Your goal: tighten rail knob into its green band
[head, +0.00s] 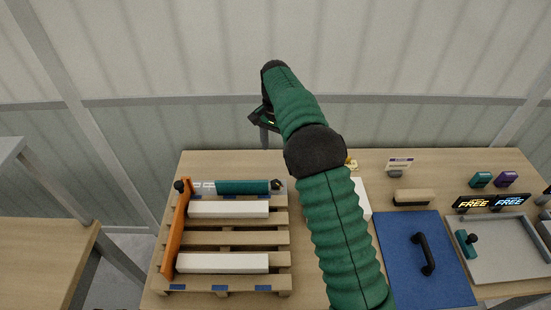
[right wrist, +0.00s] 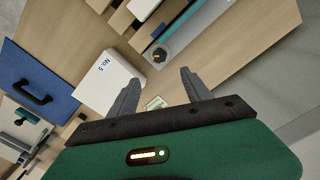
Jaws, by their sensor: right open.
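The rail (head: 205,188), grey with a teal block on it, lies along the back edge of the pallet. A dark round knob (head: 277,185) sits at its right end. In the right wrist view the knob (right wrist: 160,54) shows a small yellow mark on top; I cannot make out a green band. My right gripper (head: 264,120) is raised behind the pallet's back edge, partly hidden by its own arm. In the right wrist view the gripper (right wrist: 160,88) is open and empty, with the knob beyond its fingertips, apart from them. My left gripper is not in view.
The pallet (head: 235,238) carries white bars and an orange bar (head: 177,232) at its left. A white box marked No.5 (right wrist: 108,85) stands beside it. A blue panel with a black handle (head: 400,260) and a grey tray (head: 510,262) lie right. My arm covers the middle.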

